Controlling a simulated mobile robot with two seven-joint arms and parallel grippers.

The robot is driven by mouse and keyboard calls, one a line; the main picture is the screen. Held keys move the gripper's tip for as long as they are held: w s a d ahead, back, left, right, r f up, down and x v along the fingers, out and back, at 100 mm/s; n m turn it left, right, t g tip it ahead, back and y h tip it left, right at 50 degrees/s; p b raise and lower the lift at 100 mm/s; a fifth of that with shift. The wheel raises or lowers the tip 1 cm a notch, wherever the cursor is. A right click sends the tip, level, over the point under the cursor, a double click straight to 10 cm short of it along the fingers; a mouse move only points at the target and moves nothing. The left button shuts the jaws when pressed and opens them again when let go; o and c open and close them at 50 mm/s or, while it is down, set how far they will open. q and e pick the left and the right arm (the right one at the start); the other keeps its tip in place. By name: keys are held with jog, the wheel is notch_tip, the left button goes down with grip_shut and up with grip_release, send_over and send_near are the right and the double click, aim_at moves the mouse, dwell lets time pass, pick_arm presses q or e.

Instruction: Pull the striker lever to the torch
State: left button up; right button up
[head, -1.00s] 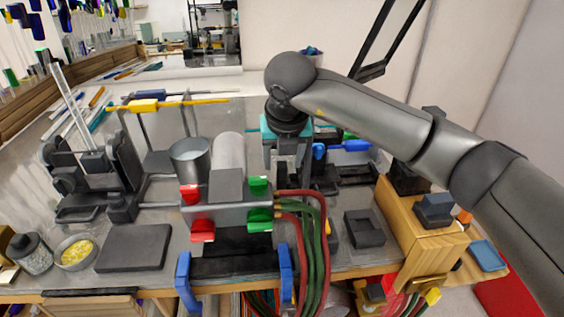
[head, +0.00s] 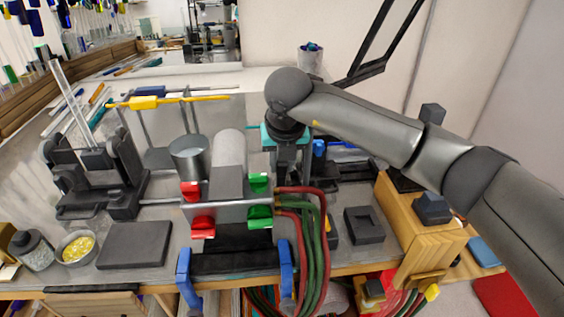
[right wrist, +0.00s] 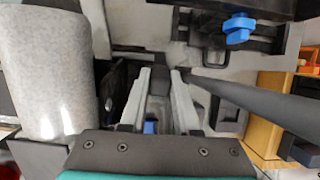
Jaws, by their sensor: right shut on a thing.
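The torch (head: 228,165) shows as a pale grey barrel behind a metal bar with red and green knobs; the barrel is also at the left of the right wrist view (right wrist: 45,75). My right gripper (head: 288,172) points down just right of the barrel, apart from it. In the right wrist view its narrow fingers (right wrist: 168,78) are close together. A dark bar, seemingly the striker lever (right wrist: 245,100), slants from the fingertips to the right; the fingers appear shut on its end. The grip itself is mostly hidden in the head view. My left gripper is out of view.
Red and green hoses (head: 318,240) hang over the front edge. A blue-knobbed fixture (right wrist: 238,28) stands behind the gripper. A metal cup (head: 189,155) is left of the barrel. A dark flat pad (head: 134,245) and a wooden block (head: 420,245) flank the front.

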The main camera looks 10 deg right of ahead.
grip_shut()
dwell(0.8)
jog(key=shift+s+f+t+b, duration=0.3)
jog(key=shift+t+b, duration=0.2)
jog(key=shift+b, duration=0.7)
jog(key=shift+s+t+b, duration=0.3)
jog(key=shift+b, duration=0.3)
jog(key=shift+r, duration=0.1)
jog(key=o, duration=0.8)
grip_release()
